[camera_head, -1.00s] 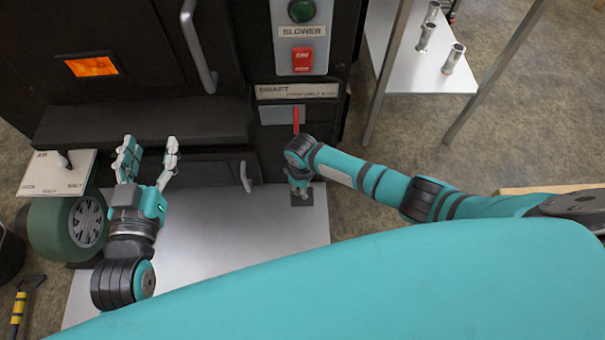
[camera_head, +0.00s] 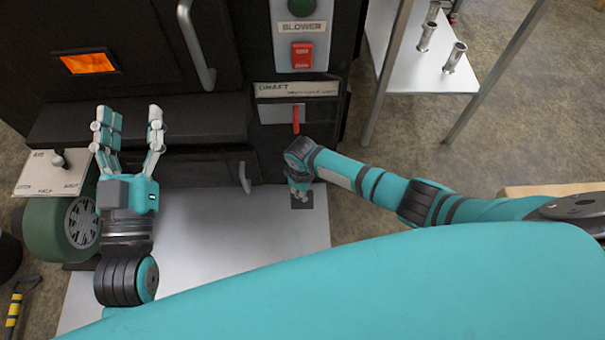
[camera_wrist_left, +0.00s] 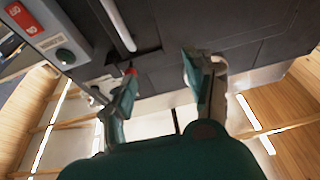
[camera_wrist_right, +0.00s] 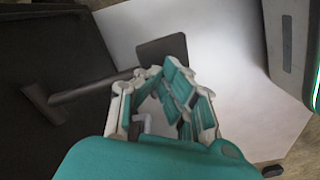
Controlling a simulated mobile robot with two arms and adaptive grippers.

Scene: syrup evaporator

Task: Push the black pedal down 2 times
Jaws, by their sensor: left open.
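The black pedal (camera_head: 308,203) is a dark square plate low at the front of the black machine, above a pale floor sheet. In the right wrist view the pedal (camera_wrist_right: 165,46) shows with a dark bar running from its lower left corner. My right gripper (camera_head: 299,193) points down over the pedal and covers part of it. In the right wrist view my right gripper (camera_wrist_right: 155,73) has its fingertips together, with nothing between them. Whether they touch the pedal I cannot tell. My left gripper (camera_head: 131,112) is open and empty before the machine front; it also shows in the left wrist view (camera_wrist_left: 160,66).
A red draft lever (camera_head: 296,119) and a switch panel (camera_head: 303,35) are above the pedal. A green round blower (camera_head: 50,232) stands left of my left gripper. A metal shelf (camera_head: 415,70) is at right. The pale floor sheet (camera_head: 215,245) is mostly bare.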

